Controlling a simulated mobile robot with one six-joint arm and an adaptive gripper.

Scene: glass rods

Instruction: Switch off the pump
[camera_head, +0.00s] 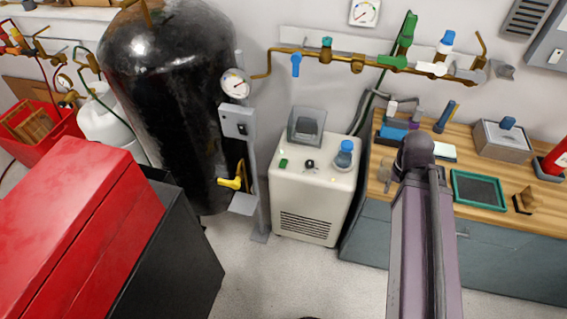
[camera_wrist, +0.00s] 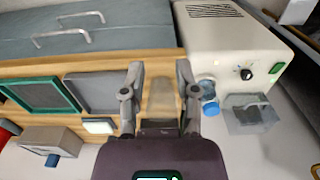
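A cream floor unit (camera_head: 312,201) with a front vent grille stands in the middle of the head view; it looks like the pump, though no label is readable. Its top has a green switch (camera_head: 283,163), a black knob (camera_head: 310,164) and a blue-capped clear part (camera_head: 344,155). In the wrist view the unit (camera_wrist: 225,35) is at upper right, with the green switch (camera_wrist: 277,68) and knob (camera_wrist: 245,73). The switch's setting cannot be read. My gripper (camera_wrist: 159,72) is open, fingers apart, over the bench edge beside the unit, touching nothing I can see.
A wooden bench (camera_head: 462,142) with a green tray (camera_head: 478,190) and bottles is at right. A black tank (camera_head: 170,90), gauge and grey switch box (camera_head: 238,122) on a post stand left of the unit. A red-topped cabinet (camera_head: 75,225) fills lower left. Floor in front is clear.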

